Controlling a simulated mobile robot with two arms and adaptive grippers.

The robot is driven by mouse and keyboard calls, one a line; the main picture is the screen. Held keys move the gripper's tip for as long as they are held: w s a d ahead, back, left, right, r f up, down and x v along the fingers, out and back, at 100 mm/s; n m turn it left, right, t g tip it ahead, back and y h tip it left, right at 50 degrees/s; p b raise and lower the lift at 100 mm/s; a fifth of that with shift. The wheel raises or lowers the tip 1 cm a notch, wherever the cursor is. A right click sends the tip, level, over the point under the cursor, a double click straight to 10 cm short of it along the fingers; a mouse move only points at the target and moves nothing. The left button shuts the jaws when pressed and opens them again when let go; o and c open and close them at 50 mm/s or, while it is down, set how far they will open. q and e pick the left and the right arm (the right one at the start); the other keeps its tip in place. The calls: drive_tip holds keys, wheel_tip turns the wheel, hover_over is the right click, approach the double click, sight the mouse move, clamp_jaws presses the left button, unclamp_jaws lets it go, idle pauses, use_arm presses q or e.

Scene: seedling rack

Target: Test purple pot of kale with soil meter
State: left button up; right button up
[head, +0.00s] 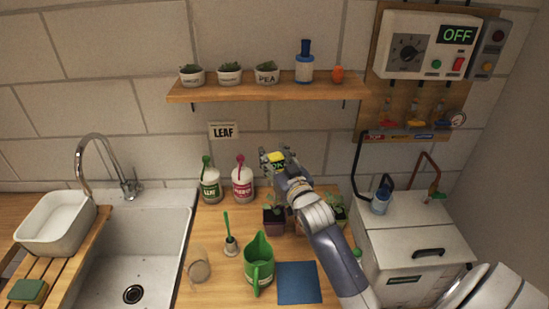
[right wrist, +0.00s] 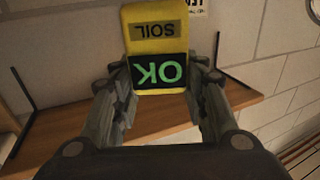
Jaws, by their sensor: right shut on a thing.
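My right gripper (head: 272,163) is shut on the yellow soil meter (head: 277,157), above the back of the wooden counter. In the right wrist view the meter (right wrist: 158,45) sits between the fingers, upside down in the picture, with the label SOIL and a green OK on its display. A dark purple pot (head: 273,222) with a small green plant stands on the counter below the gripper. The meter's probe is hidden, so I cannot tell whether it is in the soil. My left gripper is not in view.
Other potted plants (head: 340,213) stand right of the purple pot, partly behind my arm. Two bottles (head: 242,186) stand left of it. A green watering can (head: 259,268) and a blue mat (head: 298,283) are in front. A wall shelf (head: 240,92) hangs above; a sink (head: 133,250) is left.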

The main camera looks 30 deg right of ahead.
idle(0.3)
drive_tip(key=shift+s+a+r, duration=0.1)
drive_tip(key=shift+s+a, duration=0.05)
drive_tip(key=shift+s, duration=0.05)
drive_tip(key=s+a+r+p, duration=0.1)
drive_tip(key=s+a+r, duration=0.1)
drive_tip(key=s+a, duration=0.3)
drive_tip(key=s, duration=0.4)
drive_tip(key=shift+a+r, duration=0.25)
drive_tip(key=shift+r, duration=0.15)
idle(0.8)
